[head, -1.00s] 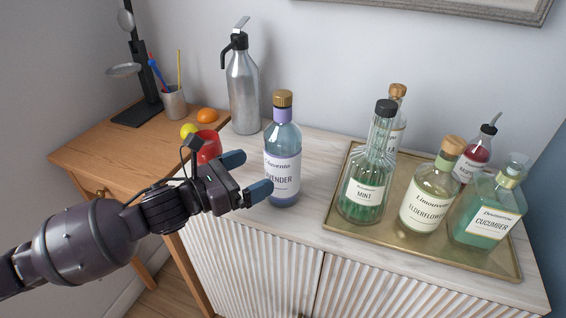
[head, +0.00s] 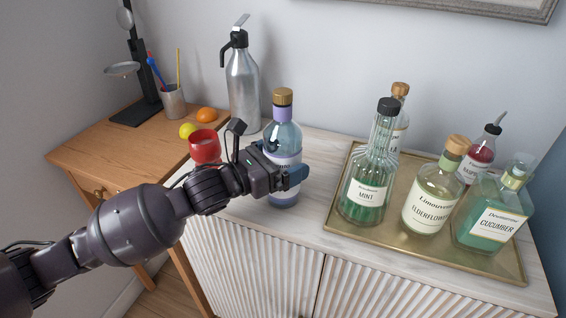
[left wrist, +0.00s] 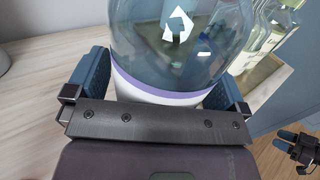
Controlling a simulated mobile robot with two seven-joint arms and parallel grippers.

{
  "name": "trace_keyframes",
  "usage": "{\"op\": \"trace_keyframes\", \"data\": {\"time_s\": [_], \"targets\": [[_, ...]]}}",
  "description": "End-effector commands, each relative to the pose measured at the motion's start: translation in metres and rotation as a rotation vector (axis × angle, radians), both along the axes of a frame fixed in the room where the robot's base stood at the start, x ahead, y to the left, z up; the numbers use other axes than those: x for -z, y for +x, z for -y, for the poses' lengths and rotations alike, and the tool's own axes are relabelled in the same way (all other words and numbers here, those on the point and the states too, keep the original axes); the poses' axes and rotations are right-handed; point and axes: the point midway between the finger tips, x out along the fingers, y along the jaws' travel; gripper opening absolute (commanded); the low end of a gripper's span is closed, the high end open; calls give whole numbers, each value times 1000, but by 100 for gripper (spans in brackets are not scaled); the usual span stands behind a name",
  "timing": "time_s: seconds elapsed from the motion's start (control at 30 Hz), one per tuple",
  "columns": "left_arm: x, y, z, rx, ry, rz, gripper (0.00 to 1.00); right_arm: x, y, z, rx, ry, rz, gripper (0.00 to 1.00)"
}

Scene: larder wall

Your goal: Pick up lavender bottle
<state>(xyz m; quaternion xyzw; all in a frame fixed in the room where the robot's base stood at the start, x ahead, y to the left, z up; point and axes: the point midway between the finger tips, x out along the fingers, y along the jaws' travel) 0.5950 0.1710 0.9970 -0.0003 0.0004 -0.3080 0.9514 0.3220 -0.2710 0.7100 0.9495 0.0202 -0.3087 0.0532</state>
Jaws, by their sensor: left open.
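The lavender bottle (head: 283,137) stands upright on the cabinet top, with clear blue glass, a purple neck and a gold-brown cap. My left gripper (head: 288,178) is at its lower body and covers much of its label. In the left wrist view the bottle (left wrist: 180,50) stands between the two blue fingers, one on each side. The left gripper is open; I cannot tell whether either finger touches the glass. My right gripper (left wrist: 297,145) shows small at the lower right of the left wrist view, away from the bottle.
A brass tray (head: 428,256) with several bottles, the mint bottle (head: 366,192) nearest, stands to the right. A metal siphon (head: 243,90) stands behind left.

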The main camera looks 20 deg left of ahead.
Motion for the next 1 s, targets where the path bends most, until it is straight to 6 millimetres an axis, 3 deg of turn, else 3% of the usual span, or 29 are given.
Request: {"op": "trace_keyframes", "data": {"time_s": [0.13, 0.6, 0.87, 1.0], "targets": [[0, 0, 0, 0, 0, 0, 97, 0, 0, 0, -1, -1, 0, 43], [-2, 0, 0, 1, -1, 5, 27, 1, 1, -3, 10, 10, -1, 43], [-4, 0, 0, 1, -1, 6, 27, 0, 2, -3, 11, 12, 1, 43], [-15, 0, 0, 2, 1, 11, 27, -3, 3, -3, 10, 10, 7, 43]]}}
